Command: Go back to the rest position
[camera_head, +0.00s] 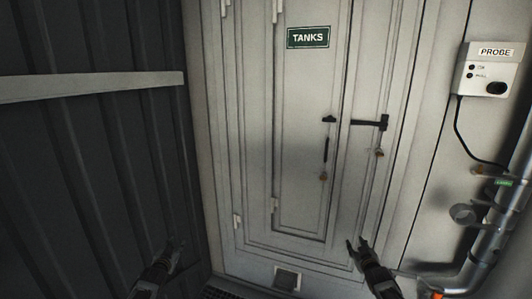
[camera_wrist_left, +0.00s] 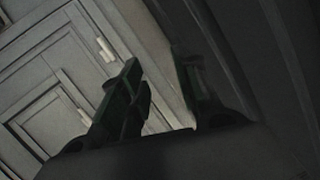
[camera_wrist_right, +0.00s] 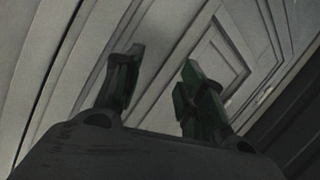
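My left gripper (camera_head: 172,252) is low in the head view, in front of the dark ribbed wall and left of the cabinet door. In the left wrist view (camera_wrist_left: 160,92) its two fingers stand apart with nothing between them. My right gripper (camera_head: 357,245) is low in the head view, in front of the lower right part of the door. In the right wrist view (camera_wrist_right: 160,80) its fingers are also apart and empty. Neither gripper appears to touch anything.
A pale closed door (camera_head: 300,160) with a TANKS sign (camera_head: 308,37) and a black latch (camera_head: 370,123) stands ahead. A PROBE box (camera_head: 487,70) and metal pipe (camera_head: 497,225) are at right. A pale rail (camera_head: 90,86) crosses the dark wall (camera_head: 80,180) at left.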

